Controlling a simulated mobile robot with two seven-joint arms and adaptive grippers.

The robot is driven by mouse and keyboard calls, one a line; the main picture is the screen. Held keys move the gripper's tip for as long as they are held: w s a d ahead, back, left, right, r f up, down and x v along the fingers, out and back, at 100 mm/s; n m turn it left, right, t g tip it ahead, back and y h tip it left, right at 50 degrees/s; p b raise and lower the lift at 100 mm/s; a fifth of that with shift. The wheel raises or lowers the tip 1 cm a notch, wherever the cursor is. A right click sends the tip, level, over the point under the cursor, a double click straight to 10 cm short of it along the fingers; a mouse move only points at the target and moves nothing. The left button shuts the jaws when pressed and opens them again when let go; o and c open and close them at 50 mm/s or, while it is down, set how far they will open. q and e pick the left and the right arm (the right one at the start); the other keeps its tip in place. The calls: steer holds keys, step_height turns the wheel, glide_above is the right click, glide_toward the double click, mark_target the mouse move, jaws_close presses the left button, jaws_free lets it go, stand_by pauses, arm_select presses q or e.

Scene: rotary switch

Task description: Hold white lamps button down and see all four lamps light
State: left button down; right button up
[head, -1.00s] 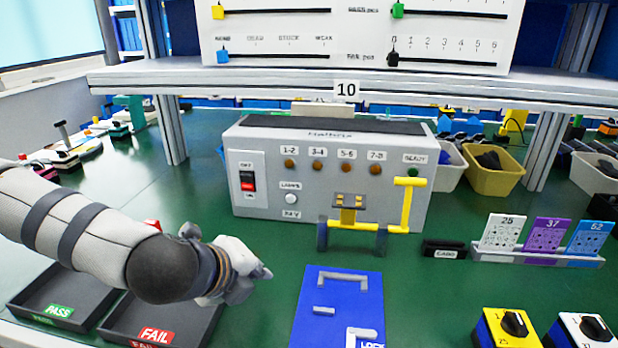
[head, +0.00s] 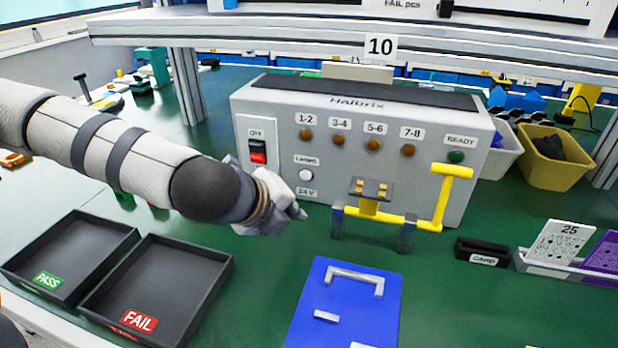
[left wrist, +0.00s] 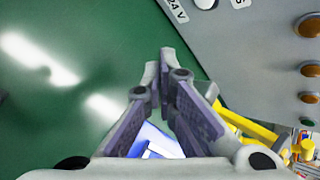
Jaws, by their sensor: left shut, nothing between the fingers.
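The grey Halbrix tester (head: 350,140) stands on the green bench. Its white lamps button (head: 306,175) is on the left of the front panel, under the LAMPS label. The lamps 1-2 (head: 306,135), 3-4 (head: 338,139), 5-6 (head: 374,144) and 7-8 (head: 408,150) look dull amber, unlit. My left gripper (head: 303,213) is shut and empty, below and left of the button, apart from it. In the left wrist view its fingertips (left wrist: 167,52) meet, and the button (left wrist: 206,2) shows cut off at the top edge. My right gripper is not in view.
A red power switch (head: 257,151) is left of the button. A yellow lever fixture (head: 437,210) stands before the panel's right half. A blue lock board (head: 340,300) lies in front. PASS (head: 75,235) and FAIL (head: 215,270) trays sit at left.

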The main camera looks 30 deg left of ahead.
mark_target(306, 175)
arm_select(q)
steer(key=w, duration=0.2)
steer(key=w+a, duration=0.1)
steer(key=w, duration=0.1)
steer(key=shift+w+f, duration=0.15)
steer(key=shift+w, duration=0.25)
steer(key=shift+w+a, duration=0.2)
steer(key=shift+w, duration=0.5)
stand_by(0.5)
steer(key=shift+w+a, duration=0.1)
steer(key=shift+w, duration=0.3)
